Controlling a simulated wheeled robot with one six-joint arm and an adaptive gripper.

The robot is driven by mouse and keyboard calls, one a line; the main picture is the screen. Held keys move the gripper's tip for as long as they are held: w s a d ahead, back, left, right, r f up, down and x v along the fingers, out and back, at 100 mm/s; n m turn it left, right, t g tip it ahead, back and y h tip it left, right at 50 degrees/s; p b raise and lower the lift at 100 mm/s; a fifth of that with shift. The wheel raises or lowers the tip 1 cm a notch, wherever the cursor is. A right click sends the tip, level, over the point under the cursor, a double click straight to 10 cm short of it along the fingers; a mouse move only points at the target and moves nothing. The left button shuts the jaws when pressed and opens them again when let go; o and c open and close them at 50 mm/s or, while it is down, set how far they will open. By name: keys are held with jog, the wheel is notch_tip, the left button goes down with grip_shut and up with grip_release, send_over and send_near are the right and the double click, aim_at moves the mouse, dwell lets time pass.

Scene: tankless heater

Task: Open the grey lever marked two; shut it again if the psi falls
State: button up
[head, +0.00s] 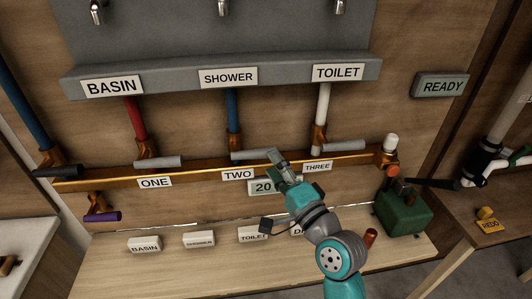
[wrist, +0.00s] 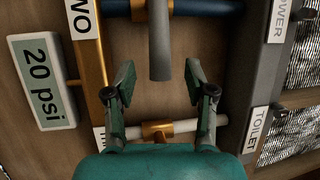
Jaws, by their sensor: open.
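The grey lever marked two (head: 252,155) sits at the foot of the blue pipe, above the TWO label (head: 237,175). It lies crosswise to its pipe and points right. In the wrist view its free end (wrist: 160,45) points toward my gripper, centred across the gap between the fingertips. My gripper (head: 278,163) is open and empty at the right end of that lever; it also shows in the wrist view (wrist: 160,82). I see no finger touching the lever. The psi display (wrist: 40,82) reads 20 psi; in the head view my gripper partly covers it.
Grey levers one (head: 158,161) and three (head: 344,146) flank lever two on the copper manifold (head: 205,167). A READY sign (head: 441,85) hangs at right. A green box (head: 402,214) and several label blocks stand on the bench (head: 190,270) below.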

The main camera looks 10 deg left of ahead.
aim_at(265, 154)
jog(key=shift+x, duration=2.45)
jog(key=shift+s, duration=0.1)
grip_shut()
